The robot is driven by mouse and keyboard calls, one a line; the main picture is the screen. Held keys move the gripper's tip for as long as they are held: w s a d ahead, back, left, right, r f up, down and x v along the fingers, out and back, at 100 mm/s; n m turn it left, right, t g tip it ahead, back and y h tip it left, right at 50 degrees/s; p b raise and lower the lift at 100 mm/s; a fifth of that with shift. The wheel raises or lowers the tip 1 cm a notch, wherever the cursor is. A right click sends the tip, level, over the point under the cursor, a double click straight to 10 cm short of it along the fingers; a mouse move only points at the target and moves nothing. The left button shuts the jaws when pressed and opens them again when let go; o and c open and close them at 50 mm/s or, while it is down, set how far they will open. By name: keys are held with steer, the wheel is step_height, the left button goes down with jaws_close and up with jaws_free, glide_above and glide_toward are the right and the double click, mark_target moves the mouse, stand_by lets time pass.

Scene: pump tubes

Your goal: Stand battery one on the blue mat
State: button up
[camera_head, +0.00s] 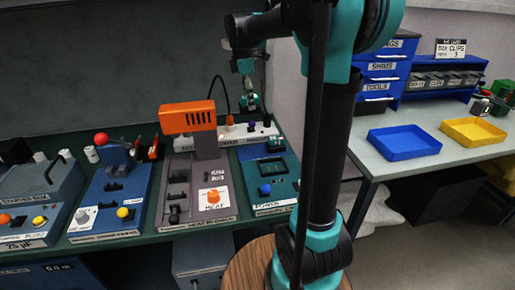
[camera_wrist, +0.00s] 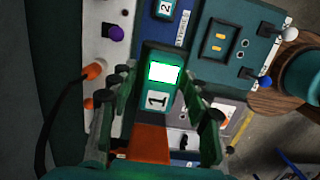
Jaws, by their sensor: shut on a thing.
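Battery one (camera_wrist: 160,85) is a dark block with a lit green window and a white label marked 1. My gripper (camera_wrist: 157,95) has its fingers on both sides of it in the wrist view and is shut on it. In the head view, my gripper (camera_head: 249,98) hangs above the back of the green bench, over a pale strip with knobs. The battery is too small there to make out clearly. A second block marked 2 (camera_wrist: 166,8) stands beyond in the wrist view, by a blue labelled strip (camera_wrist: 182,28). I cannot tell whether this strip is the blue mat.
An orange-topped heat station (camera_head: 188,117) stands left of my gripper. A blue-green panel (camera_head: 286,190) with a blue knob is below it. Several other devices fill the bench to the left. A blue tray (camera_head: 398,142) and a yellow tray (camera_head: 473,131) lie on the right table.

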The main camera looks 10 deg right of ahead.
step_height(320, 180, down, 19)
steer(key=shift+f, duration=0.1)
stand_by(0.4)
steer(key=shift+f, duration=0.1)
steer(key=o, duration=1.4)
steer(key=shift+o, duration=0.2)
step_height(320, 180, up, 12)
steer(key=a, duration=0.1)
steer(key=shift+a, duration=0.2)
